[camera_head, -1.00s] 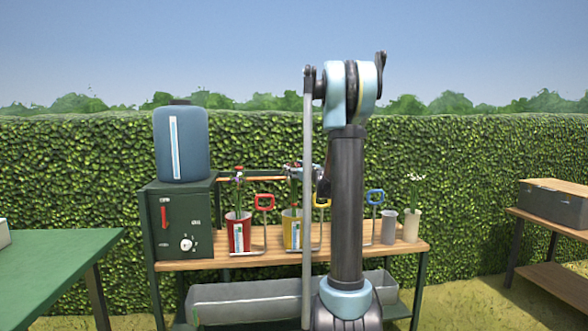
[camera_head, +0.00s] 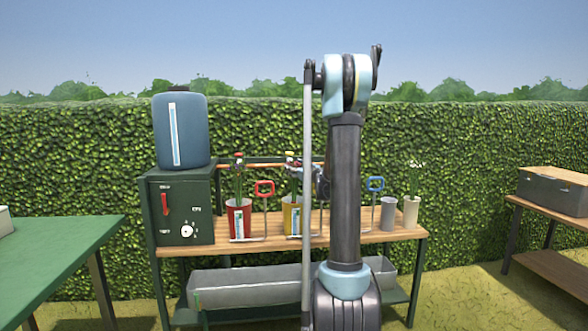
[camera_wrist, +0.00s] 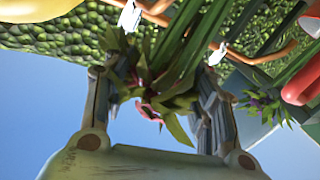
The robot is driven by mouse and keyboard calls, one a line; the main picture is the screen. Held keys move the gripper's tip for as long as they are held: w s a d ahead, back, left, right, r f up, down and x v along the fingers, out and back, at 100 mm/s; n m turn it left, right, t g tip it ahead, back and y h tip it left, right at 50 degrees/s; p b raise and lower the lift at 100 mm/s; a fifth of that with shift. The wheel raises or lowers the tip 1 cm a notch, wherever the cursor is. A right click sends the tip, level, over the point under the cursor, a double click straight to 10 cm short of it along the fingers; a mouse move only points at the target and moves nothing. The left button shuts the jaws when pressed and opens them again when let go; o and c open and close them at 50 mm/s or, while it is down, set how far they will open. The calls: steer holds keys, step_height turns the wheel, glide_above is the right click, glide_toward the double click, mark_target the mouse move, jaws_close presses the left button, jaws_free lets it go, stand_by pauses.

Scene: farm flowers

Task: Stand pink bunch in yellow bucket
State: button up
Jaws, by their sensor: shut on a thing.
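The yellow bucket (camera_head: 291,217) stands on the wooden bench, partly hidden by my arm. Green stems with small reddish and pale heads rise above it. My gripper is mostly hidden behind my arm in the head view. In the wrist view my gripper (camera_wrist: 160,100) is shut on the pink bunch (camera_wrist: 157,92), with green stems, leaves and a few pinkish parts between the fingers. Stems run toward the upper right. I cannot tell whether the stem ends are inside the bucket.
A red bucket (camera_head: 239,220) with flowers stands left of the yellow one. A grey cup (camera_head: 389,215) and a cream vase (camera_head: 411,212) with white flowers stand right of my arm. Red and blue handled hoops rise from the bench. A green cabinet (camera_head: 181,212) bears a blue container (camera_head: 182,130).

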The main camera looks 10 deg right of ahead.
steer(key=shift+f, duration=0.1)
steer(key=o, duration=1.7)
steer(key=v, duration=1.2)
steer(key=s+a+f+g, duration=0.4)
steer(key=s+a, duration=0.3)
steer(key=s, duration=0.3)
steer(key=s+a+f+g, duration=0.35)
steer(key=s+a, duration=0.25)
steer(key=s, duration=0.5)
steer(key=s+d+f+m+g+h, duration=0.2)
steer(key=s+f, duration=0.2)
steer(key=s, duration=0.4)
steer(key=s+d+f+m+g+h, duration=0.2)
steer(key=s+d+f, duration=0.1)
steer(key=s, duration=0.5)
steer(key=s+d+f+m+g+h, duration=0.3)
steer(key=s+f, duration=0.2)
steer(key=s, duration=0.3)
steer(key=shift+s, duration=0.15)
